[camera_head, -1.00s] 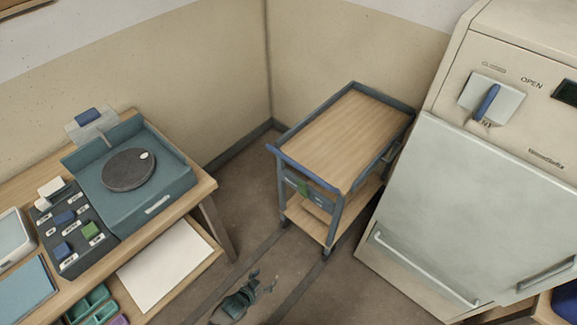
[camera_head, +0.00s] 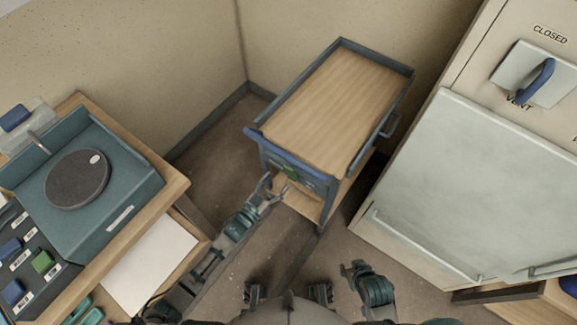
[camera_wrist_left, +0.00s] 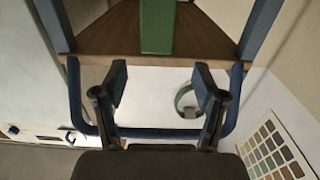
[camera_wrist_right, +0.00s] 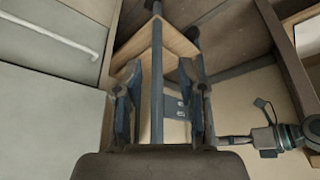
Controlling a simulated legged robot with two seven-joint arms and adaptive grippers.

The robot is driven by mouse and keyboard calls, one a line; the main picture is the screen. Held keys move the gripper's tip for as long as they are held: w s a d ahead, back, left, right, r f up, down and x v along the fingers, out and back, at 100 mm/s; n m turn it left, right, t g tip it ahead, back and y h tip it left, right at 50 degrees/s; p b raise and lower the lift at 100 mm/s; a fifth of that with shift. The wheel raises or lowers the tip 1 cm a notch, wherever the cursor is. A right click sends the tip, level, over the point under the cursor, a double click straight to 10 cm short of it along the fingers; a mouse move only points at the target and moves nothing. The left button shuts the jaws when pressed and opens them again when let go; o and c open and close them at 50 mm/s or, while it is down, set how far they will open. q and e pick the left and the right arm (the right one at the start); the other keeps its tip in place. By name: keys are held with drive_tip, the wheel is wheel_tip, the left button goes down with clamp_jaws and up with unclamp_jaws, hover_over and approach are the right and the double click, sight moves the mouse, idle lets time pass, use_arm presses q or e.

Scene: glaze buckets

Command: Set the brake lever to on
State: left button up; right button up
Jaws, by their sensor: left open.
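The cart (camera_head: 340,95) has a wooden top and a blue handle along its near end. A green piece, which looks like the brake lever (camera_head: 290,173), is on that end below the handle; it shows as an upright green bar at the top of the left wrist view (camera_wrist_left: 158,28). Its exact setting cannot be read. My left gripper (camera_head: 272,188) is open just in front of the cart's near end, its fingers apart and the green bar beyond them. My right gripper (camera_head: 352,268) is open and empty, low and right of the cart; a cart leg (camera_wrist_right: 157,85) shows beyond its fingers.
The kiln (camera_head: 470,180) with a blue-handled switch (camera_head: 543,80) stands at the right. Bare floor (camera_head: 210,140) lies between the table and the cart.

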sight(288, 170)
use_arm(q)
drive_tip(key=b+x, duration=0.1)
drive_tip(key=x, duration=0.6)
drive_tip(key=shift+d, duration=0.4)
drive_tip(key=shift+w+d, duration=0.2)
drive_tip(key=shift+d, duration=0.1)
drive_tip(key=shift+a, duration=0.5)
drive_tip(key=c, duration=0.7)
clamp_jaws()
drive_tip(key=shift+d+r, duration=0.1)
drive_tip(key=shift+d, duration=0.1)
use_arm(e)
drive_tip(key=w+t, duration=0.1)
drive_tip(key=w+a+r+t, duration=0.1)
drive_tip(key=w, duration=0.1)
drive_tip(key=w+t+y, duration=0.1)
drive_tip(key=w, duration=0.1)
drive_tip(key=shift+w+a+r, duration=0.15)
drive_tip(key=shift+a+r, duration=0.05)
